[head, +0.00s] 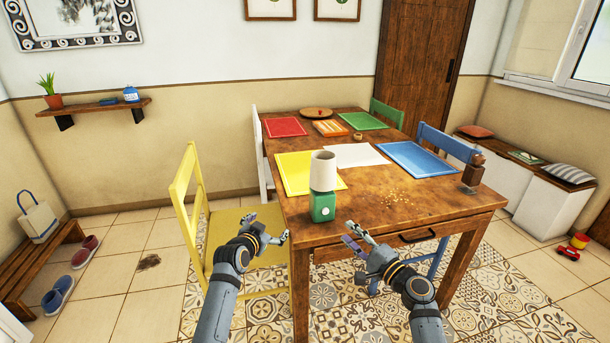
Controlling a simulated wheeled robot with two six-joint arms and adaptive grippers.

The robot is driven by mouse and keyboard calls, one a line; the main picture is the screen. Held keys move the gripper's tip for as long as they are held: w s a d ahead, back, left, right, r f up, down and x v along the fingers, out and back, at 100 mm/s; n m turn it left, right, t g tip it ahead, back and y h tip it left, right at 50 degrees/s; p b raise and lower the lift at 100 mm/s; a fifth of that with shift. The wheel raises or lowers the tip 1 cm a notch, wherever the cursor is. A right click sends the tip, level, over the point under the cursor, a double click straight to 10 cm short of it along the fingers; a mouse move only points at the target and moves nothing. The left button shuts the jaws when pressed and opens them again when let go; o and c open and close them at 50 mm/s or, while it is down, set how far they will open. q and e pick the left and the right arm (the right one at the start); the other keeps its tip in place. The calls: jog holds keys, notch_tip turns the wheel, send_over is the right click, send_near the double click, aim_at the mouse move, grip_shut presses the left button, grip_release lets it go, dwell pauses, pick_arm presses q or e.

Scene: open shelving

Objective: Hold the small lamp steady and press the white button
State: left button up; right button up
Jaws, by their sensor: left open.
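A small lamp (323,172) with a white cylindrical shade and a green base stands upright near the front left edge of the wooden table. The white button (325,211) is a small round spot low on the front of the green base. My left gripper (268,228) is open and empty, left of the lamp and apart from it, in front of the yellow chair's seat. My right gripper (351,233) is to the right of and below the lamp, in front of the table's front edge. Its fingers look spread, with nothing between them. Neither gripper touches the lamp.
The wooden table (400,205) holds yellow (295,172), red, green and blue (418,160) placemats and a white sheet (357,155). A brown grinder (473,172) stands at the right edge, with crumbs (400,197) nearby. A yellow chair (190,200) stands at the left.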

aim_at(324, 159)
pick_arm(q)
jog(key=d+r+t+h, duration=0.1)
jog(key=d+r+h, duration=0.2)
jog(key=d+r, duration=0.45)
jog(key=d+r+t+h, duration=0.15)
jog(key=d+r, duration=0.25)
jog(key=r, duration=0.7)
jog(key=shift+g+h, duration=0.25)
jog(key=shift+h, duration=0.2)
jog(key=x, duration=0.9)
jog(key=shift+w+d+r, duration=0.15)
jog(key=shift+w, duration=0.15)
jog(key=c, duration=1.6)
jog(key=shift+c, duration=0.5)
pick_arm(e)
grip_shut()
